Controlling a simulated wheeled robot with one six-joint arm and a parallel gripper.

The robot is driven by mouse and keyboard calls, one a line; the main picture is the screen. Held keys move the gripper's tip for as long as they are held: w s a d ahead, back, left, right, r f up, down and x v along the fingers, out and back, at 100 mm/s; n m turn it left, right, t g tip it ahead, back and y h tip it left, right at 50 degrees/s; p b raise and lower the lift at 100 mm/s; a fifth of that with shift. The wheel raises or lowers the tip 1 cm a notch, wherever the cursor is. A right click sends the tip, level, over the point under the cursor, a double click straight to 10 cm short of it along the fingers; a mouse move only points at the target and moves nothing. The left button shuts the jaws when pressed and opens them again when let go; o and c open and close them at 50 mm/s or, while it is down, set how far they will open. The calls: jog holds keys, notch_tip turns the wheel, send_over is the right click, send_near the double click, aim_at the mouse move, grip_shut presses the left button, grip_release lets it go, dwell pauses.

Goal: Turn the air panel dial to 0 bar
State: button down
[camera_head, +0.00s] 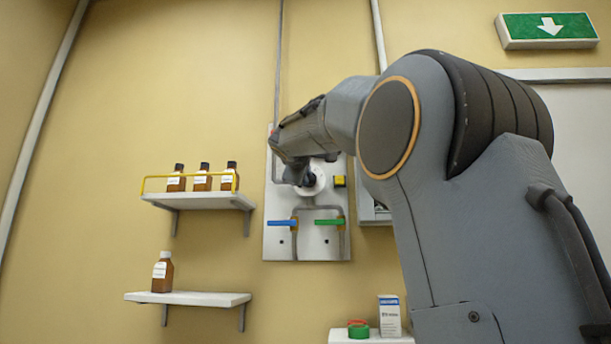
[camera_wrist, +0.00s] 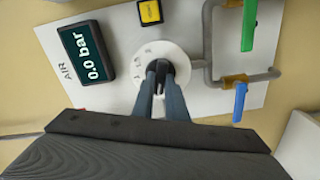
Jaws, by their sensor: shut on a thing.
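The air panel (camera_head: 279,243) is a white plate on the yellow wall. In the wrist view its dark display (camera_wrist: 86,52) sits beside the word AIR and reads 0.0 bar. The dial is a black knob (camera_wrist: 159,70) on a round white scale plate (camera_wrist: 150,52), whose markings are too small to read. My gripper (camera_wrist: 159,86) is shut on the dial knob, with a finger on each side of it. In the head view the knob (camera_head: 309,179) shows partly below my wrist, and my arm covers the panel's upper part.
A yellow-and-black button (camera_wrist: 150,11) is near the dial. The blue valve handle (camera_head: 282,223) and green valve handle (camera_head: 328,222) are below it. Shelves with brown bottles (camera_head: 202,179) are at left. A green-and-red item (camera_head: 358,329) and a white box (camera_head: 389,314) are low at right.

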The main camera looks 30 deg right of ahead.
dwell(0.3)
jog(key=c, duration=1.8)
grip_release()
jog(key=shift+o, duration=0.2)
jog(key=b+v, duration=0.3)
jog(key=v, duration=0.4)
jog(key=shift+s+a, duration=0.25)
jog(key=shift+s, duration=0.1)
